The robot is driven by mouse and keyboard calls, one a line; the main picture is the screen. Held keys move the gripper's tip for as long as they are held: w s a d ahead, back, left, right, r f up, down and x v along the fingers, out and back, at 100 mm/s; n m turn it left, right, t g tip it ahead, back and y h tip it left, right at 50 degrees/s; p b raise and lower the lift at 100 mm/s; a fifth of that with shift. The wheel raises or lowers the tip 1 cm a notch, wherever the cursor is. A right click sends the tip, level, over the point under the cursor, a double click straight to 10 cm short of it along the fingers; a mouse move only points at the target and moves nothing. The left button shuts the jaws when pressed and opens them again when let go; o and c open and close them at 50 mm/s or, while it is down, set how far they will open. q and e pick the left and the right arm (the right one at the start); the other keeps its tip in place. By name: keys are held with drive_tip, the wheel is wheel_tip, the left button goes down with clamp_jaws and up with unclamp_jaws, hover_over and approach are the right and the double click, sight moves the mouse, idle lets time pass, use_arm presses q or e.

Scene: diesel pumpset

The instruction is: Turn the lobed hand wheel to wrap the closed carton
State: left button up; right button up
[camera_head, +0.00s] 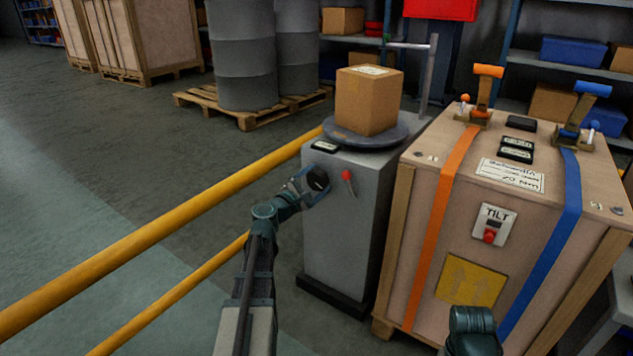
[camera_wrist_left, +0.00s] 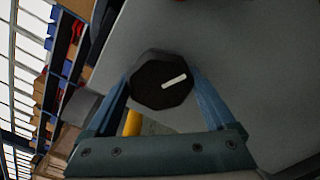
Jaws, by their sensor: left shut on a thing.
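The lobed hand wheel (camera_head: 317,179) is a black knob on the front of a grey wrapping machine (camera_head: 345,225). In the left wrist view the hand wheel (camera_wrist_left: 161,80) shows a white pointer mark on its face. My left gripper (camera_head: 310,186) is shut on the hand wheel, with one blue finger on each side of it. The closed carton (camera_head: 366,100) sits upright on the dark round turntable (camera_head: 352,139) on top of the machine. My right arm shows only in part at the bottom right, and its gripper is out of view.
A red-knobbed lever (camera_head: 347,176) is just right of the wheel. A large wooden crate (camera_head: 420,240) with orange and blue straps stands close on the right. Yellow rails (camera_head: 180,215) run along the left. Drums (camera_head: 243,55) stand on a pallet behind.

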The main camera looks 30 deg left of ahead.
use_arm(q)
drive_tip(key=shift+m, duration=1.4)
drive_tip(key=shift+m, duration=0.3)
drive_tip(key=o, duration=1.1)
drive_tip(key=shift+s, duration=0.1)
drive_tip(key=s, duration=0.9)
drive_tip(key=s+a, duration=0.1)
drive_tip(key=s, duration=0.3)
drive_tip(key=shift+s, duration=0.35)
